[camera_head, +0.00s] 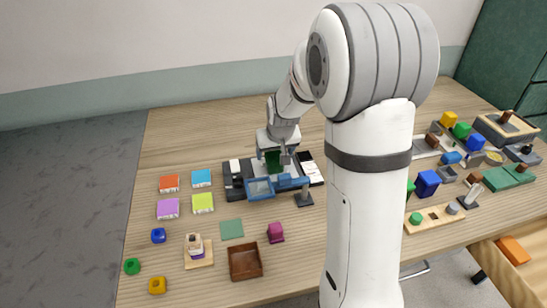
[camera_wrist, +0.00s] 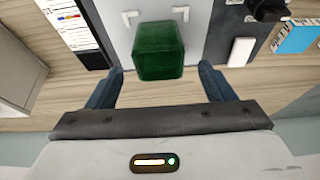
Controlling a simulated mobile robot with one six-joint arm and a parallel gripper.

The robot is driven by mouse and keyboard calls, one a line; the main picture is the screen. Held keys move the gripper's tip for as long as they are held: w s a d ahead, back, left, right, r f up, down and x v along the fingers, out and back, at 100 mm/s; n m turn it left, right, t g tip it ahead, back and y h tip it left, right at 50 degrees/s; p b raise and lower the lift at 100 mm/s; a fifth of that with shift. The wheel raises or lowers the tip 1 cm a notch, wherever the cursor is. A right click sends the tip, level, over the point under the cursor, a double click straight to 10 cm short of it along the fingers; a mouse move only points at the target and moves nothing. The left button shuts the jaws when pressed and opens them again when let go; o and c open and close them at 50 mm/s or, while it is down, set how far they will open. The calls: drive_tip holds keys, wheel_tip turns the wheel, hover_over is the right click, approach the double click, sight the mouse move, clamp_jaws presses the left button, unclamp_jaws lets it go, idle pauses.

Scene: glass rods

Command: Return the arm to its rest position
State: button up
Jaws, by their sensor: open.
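My arm rises in the front right of the head view and reaches back over the table. My gripper (camera_head: 275,153) is above the grey and black station (camera_head: 233,183) at the middle of the table. In the wrist view my gripper (camera_wrist: 160,76) has its two dark blue fingers spread wide apart, with nothing held between them. A dark green block (camera_wrist: 159,52) sits just beyond the fingertips, on a light grey surface with white corner marks. The green block also shows below my gripper in the head view (camera_head: 272,161). I cannot tell its exact distance from the fingers.
A blue-framed tray (camera_head: 260,189) stands at the station's front. Coloured boxes, including a purple one (camera_head: 168,208), lie to the left. Several blocks and trays crowd the right side behind my arm.

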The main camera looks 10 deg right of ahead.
drive_tip(key=shift+v, duration=1.5)
drive_tip(key=s+r+g, duration=0.1)
drive_tip(key=s+r, duration=0.2)
drive_tip(key=s, duration=1)
drive_tip(key=s+a+r, duration=0.1)
drive_tip(key=s+r, duration=0.2)
drive_tip(key=s, duration=1)
drive_tip(key=shift+s+r+g, duration=0.25)
drive_tip(key=shift+r+g, duration=0.15)
